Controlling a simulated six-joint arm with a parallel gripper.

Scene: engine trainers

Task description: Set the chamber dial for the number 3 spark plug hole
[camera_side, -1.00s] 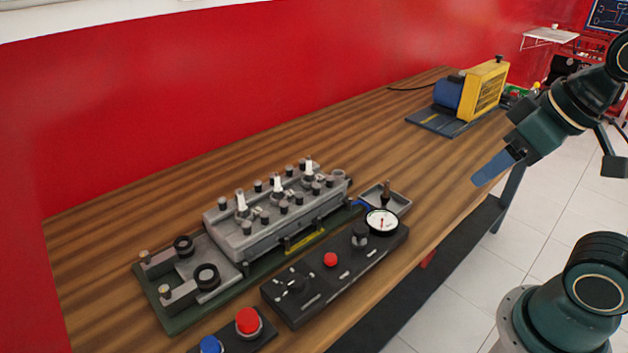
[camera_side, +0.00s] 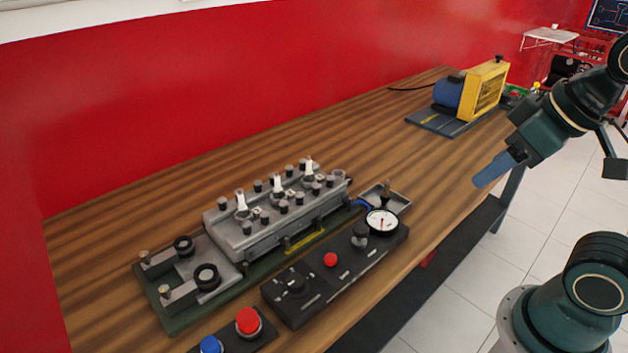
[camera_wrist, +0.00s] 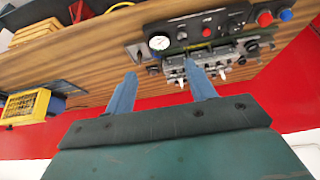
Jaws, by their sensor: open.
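The black control panel (camera_side: 316,297) lies along the front of the wooden bench. A dark rotary dial (camera_side: 294,283) with white marks sits at its left end; its setting is too small to read. The grey engine head (camera_side: 262,233) stands behind the panel with several white spark plugs (camera_side: 278,186) upright in its top. My gripper (camera_side: 480,183) is open and empty, to the right of the bench fittings and well apart from the dial. In the wrist view my gripper (camera_wrist: 164,84) shows two blue fingers spread apart, with the panel (camera_wrist: 200,27) beyond them.
A red button (camera_side: 330,260), a black knob (camera_side: 360,236) and a round gauge (camera_side: 382,221) share the panel. Red and blue buttons (camera_side: 248,321) sit at the front left. A small tray (camera_side: 400,202) stands beside the gauge. A yellow machine (camera_side: 484,90) stands at the far end.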

